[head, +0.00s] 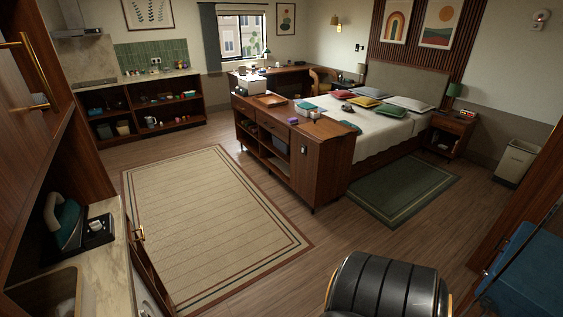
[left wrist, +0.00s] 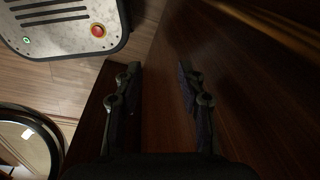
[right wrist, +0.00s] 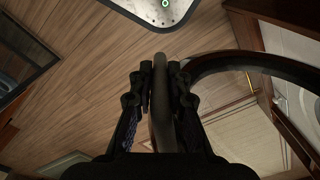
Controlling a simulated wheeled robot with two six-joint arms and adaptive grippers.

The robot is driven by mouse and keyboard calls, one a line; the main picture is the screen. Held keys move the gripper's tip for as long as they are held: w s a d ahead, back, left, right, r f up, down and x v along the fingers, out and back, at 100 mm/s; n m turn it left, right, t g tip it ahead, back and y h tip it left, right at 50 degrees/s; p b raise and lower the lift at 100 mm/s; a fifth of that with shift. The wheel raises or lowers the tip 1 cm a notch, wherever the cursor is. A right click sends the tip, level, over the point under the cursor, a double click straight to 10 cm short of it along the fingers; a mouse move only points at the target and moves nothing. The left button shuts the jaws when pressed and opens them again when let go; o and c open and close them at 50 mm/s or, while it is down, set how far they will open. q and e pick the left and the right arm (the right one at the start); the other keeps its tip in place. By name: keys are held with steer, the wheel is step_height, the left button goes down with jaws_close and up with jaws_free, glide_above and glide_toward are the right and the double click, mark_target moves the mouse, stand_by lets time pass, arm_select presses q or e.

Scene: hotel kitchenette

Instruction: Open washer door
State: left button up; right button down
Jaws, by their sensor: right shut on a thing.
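The washer door is a dark round ring; in the right wrist view its rim (right wrist: 260,62) curves away to the right. My right gripper (right wrist: 160,85) is shut on this rim, which passes between its fingers. The white washer front (right wrist: 290,42) shows at the right of that view, apart from the held rim, so the door appears swung out. In the left wrist view a dark ring with a pale inside (left wrist: 25,140) at lower left looks like the same door. My left gripper (left wrist: 160,78) is open, its fingers apart over dark wood. Neither gripper shows in the head view.
A wooden cabinet and counter (head: 112,217) with an iron (head: 65,222) stand at the left in the head view. A black chair (head: 387,285) is at the bottom. A rug (head: 205,225) covers open floor.

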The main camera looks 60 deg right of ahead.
steer(key=c, duration=1.3)
jaws_free()
step_height(320, 180, up, 8)
steer(key=shift+f, duration=0.25)
